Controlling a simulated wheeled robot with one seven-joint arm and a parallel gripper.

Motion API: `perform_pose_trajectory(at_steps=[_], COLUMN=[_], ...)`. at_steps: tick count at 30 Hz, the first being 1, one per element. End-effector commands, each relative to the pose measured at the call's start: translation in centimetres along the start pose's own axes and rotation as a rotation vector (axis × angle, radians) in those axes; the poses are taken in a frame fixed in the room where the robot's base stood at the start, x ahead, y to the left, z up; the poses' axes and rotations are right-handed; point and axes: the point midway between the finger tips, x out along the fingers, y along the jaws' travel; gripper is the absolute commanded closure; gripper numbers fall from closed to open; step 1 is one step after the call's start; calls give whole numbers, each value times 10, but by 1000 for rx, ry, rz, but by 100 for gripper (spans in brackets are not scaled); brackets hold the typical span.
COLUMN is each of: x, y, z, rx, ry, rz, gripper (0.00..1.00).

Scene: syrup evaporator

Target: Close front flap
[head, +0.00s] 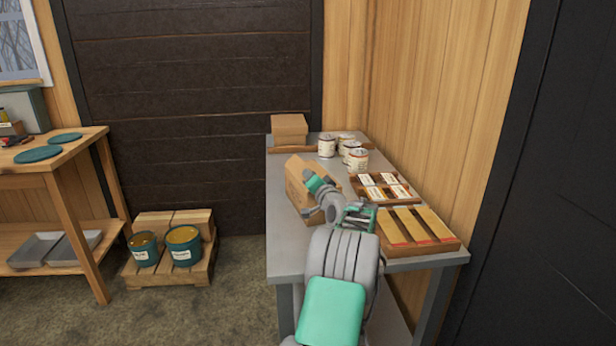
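A tan cardboard box (296,190) stands on the grey table, left of and partly behind my arm. Its right side and part of its top are covered by the arm, so I cannot clearly make out the front flap or its angle.
Several white cans (327,146) and a closed brown carton (290,128) stand at the table's back. Two wooden trays (452,244) with packets and yellow bars line the right side. A wooden workbench (85,147) and a pallet with teal buckets (184,250) are at left.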

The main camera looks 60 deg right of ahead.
Motion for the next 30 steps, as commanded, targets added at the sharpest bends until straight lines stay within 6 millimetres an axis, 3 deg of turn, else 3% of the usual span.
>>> perform_pose_trajectory(at_steps=[16,24,30], x=[0,0,0], y=[1,1,2], z=[0,0,0], rx=[26,26,26], ry=[1,1,0], rz=[-1,0,1], gripper=[100,75,75])
